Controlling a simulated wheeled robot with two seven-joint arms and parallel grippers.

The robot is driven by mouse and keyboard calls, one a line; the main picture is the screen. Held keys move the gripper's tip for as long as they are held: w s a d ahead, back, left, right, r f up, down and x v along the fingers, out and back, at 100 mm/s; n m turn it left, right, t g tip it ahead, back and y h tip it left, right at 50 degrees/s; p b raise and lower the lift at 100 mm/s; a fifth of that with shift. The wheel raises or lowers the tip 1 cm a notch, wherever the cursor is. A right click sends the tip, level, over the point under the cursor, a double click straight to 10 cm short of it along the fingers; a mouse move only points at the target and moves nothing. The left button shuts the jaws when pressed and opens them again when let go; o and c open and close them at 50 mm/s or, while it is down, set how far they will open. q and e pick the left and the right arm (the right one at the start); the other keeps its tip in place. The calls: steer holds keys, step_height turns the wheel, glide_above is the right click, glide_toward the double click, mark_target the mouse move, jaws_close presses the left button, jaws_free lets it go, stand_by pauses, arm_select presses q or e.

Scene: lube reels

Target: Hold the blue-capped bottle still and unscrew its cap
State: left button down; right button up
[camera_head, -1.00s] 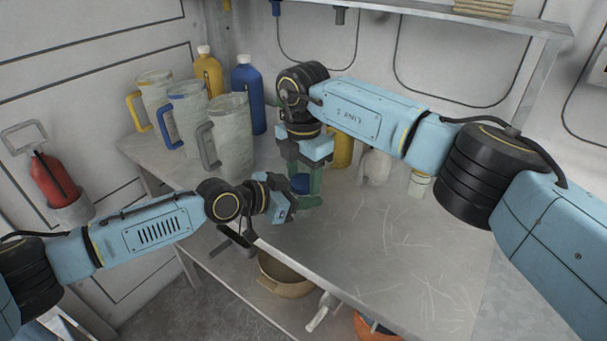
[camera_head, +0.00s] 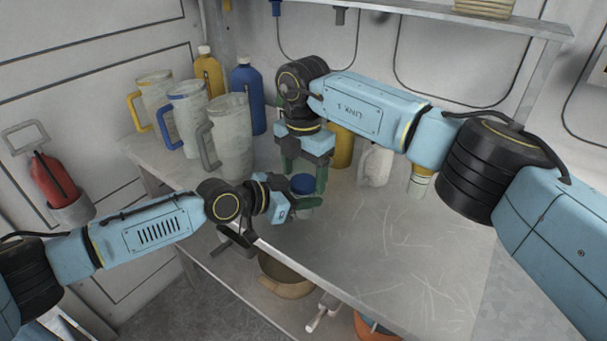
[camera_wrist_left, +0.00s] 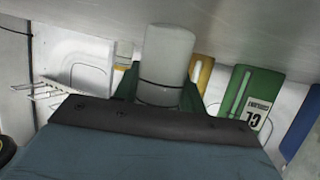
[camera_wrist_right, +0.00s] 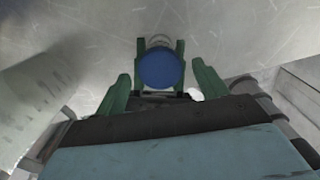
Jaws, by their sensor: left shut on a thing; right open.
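The bottle is a pale grey cylinder (camera_wrist_left: 166,60) between the green fingers of my left gripper (camera_wrist_left: 162,98) in the left wrist view. Its blue cap (camera_head: 303,183) is on top in the head view and appears as a round disc (camera_wrist_right: 160,70) in the right wrist view. My left gripper (camera_head: 300,206) is shut on the bottle near the table's front edge. My right gripper (camera_head: 305,172) is open and points down from above, its fingers spread to either side of the cap and apart from it. The cap's lower edge is hidden.
Several large jugs, including a grey-handled one (camera_head: 232,135), stand left of the grippers. A blue bottle (camera_head: 247,95) and a yellow bottle (camera_head: 208,75) stand behind them. A white jug (camera_head: 375,165) is right of my right gripper. The table's right part (camera_head: 415,240) is clear.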

steer(key=shift+o, duration=0.5)
step_height(320, 180, up, 4)
steer(key=shift+r, duration=0.1)
step_height(320, 180, up, 3)
steer(key=shift+f+n, duration=0.1)
steer(key=shift+n, duration=0.5)
steer(key=shift+f, duration=3.95)
steer(key=c, duration=1.1)
steer(key=o, duration=1)
steer(key=shift+o, duration=0.2)
steer(key=shift+r, duration=0.15)
